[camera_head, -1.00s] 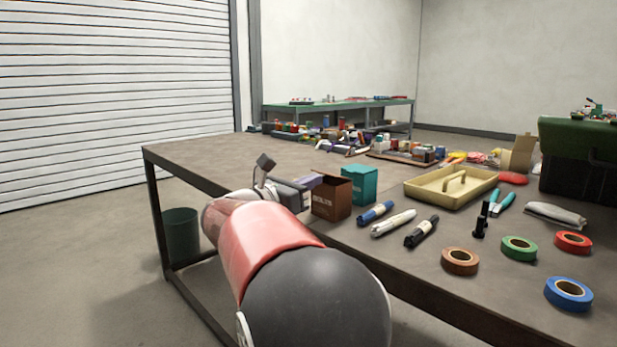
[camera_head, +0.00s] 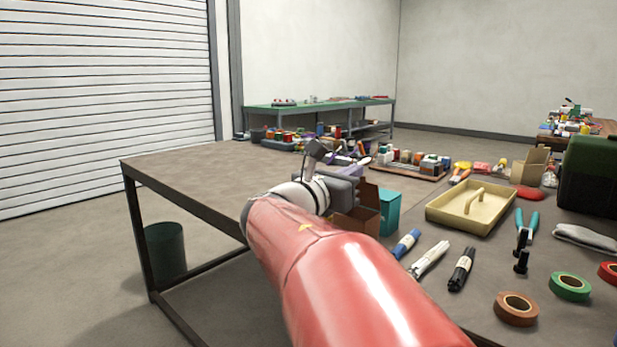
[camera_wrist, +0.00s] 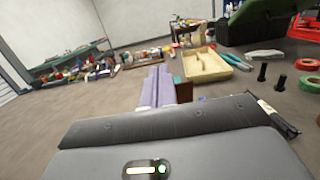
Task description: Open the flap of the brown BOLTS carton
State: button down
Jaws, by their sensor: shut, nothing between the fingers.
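The brown BOLTS carton (camera_head: 352,224) stands on the workbench, partly hidden behind my arm and gripper in the head view. A brown panel, its flap (camera_head: 369,203), stands upright at its top, beside the teal carton (camera_head: 390,212). My gripper (camera_head: 352,162) is shut and empty, above and beyond the brown carton. In the wrist view my purple fingers (camera_wrist: 158,72) lie together, pointing forward over the bench. A brown sliver (camera_wrist: 184,93) shows right of the fingers; the teal carton also shows there, partly hidden.
A green toolbox (camera_head: 590,175) stands at the right edge. The bench at left (camera_head: 190,176) is clear.

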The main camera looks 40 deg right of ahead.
jog(key=d+y, duration=0.1)
jog(key=y, duration=0.1)
jog(key=d+r+y, duration=0.1)
jog(key=y, duration=0.1)
jog(key=shift+d+r+p, duration=0.1)
jog(key=shift+d+p, duration=0.25)
jog(key=shift+p, duration=0.05)
jog(key=shift+w+a, duration=0.1)
jog(key=shift+w, duration=0.05)
dwell(1.1)
